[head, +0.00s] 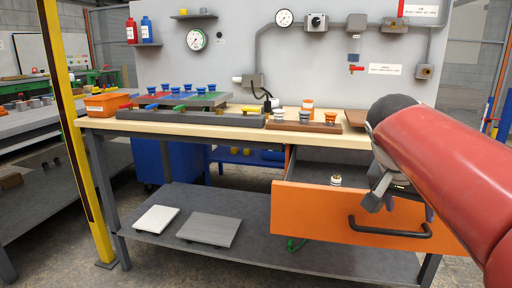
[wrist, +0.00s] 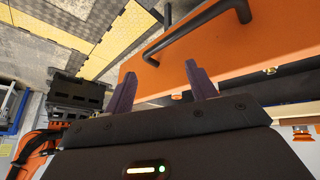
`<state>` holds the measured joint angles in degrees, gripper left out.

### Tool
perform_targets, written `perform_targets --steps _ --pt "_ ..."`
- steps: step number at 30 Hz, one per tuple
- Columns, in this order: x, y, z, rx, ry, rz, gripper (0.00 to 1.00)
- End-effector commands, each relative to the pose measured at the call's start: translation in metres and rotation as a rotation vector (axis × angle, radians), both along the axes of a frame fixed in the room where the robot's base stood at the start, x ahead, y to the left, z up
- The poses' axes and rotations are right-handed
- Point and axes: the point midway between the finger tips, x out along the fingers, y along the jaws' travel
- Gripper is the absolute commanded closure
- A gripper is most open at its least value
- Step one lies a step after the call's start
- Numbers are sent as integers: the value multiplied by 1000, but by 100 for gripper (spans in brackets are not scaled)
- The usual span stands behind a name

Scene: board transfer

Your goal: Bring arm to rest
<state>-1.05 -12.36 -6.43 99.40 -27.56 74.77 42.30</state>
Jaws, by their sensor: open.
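My red arm reaches in from the right of the head view, and my gripper (head: 400,195) is at the right end of an open orange drawer (head: 330,210). In the wrist view my gripper (wrist: 162,85) has its two dark fingers spread apart with nothing between them. The orange drawer front (wrist: 210,55) and its dark handle (wrist: 195,30) show just beyond the fingers. In the head view part of the gripper is hidden by my arm. A small white and brown piece (head: 336,180) stands inside the drawer.
The workbench (head: 225,132) carries a brown board (head: 305,125) with several pieces, a grey board (head: 180,100) with coloured pieces, and an orange bin (head: 106,104). Two flat plates (head: 208,231) lie on the lower shelf. A yellow post (head: 75,130) stands at the left.

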Motion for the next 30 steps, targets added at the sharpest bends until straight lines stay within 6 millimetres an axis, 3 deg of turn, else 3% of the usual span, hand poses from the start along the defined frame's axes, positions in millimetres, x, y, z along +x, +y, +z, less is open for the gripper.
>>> perform_targets --steps 6,9,12,16,30 --pt "-78 77 -82 120 22 479 43" --pt "-107 105 -118 141 9 645 43" --pt "-127 122 -144 146 -6 753 43" --pt "-138 131 -168 147 -17 819 43" --pt "-137 130 -170 146 -13 813 43"
